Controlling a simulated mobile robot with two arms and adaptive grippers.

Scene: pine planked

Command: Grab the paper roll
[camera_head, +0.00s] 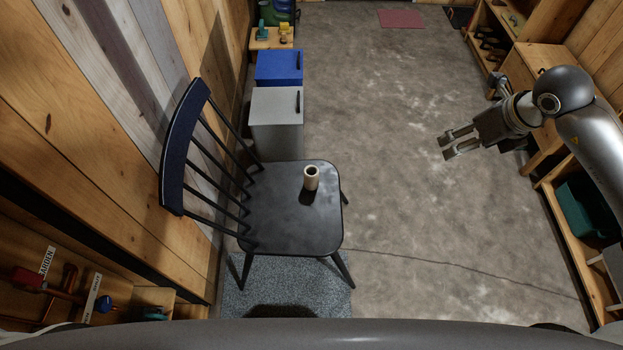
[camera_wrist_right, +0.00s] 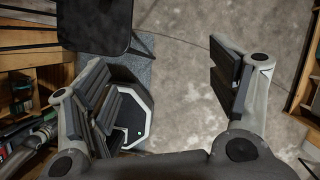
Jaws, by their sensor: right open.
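The paper roll (camera_head: 311,177) is a small cream cylinder with a hollow top. It stands upright on the seat of a dark chair (camera_head: 290,225) in the head view. My right gripper (camera_head: 443,148) is open and empty over the floor, well to the right of the chair and apart from the roll. In the right wrist view its two fingers (camera_wrist_right: 168,95) are spread wide, with bare floor between them. Part of the chair seat (camera_wrist_right: 95,22) shows at the top left there, but the roll is not visible. My left gripper is not in view.
A grey box (camera_head: 276,125) and a blue box (camera_head: 279,67) stand behind the chair along the plank wall. A grey-blue mat (camera_head: 335,300) lies under the chair. Wooden shelves (camera_head: 548,70) line the right side. The middle floor is clear.

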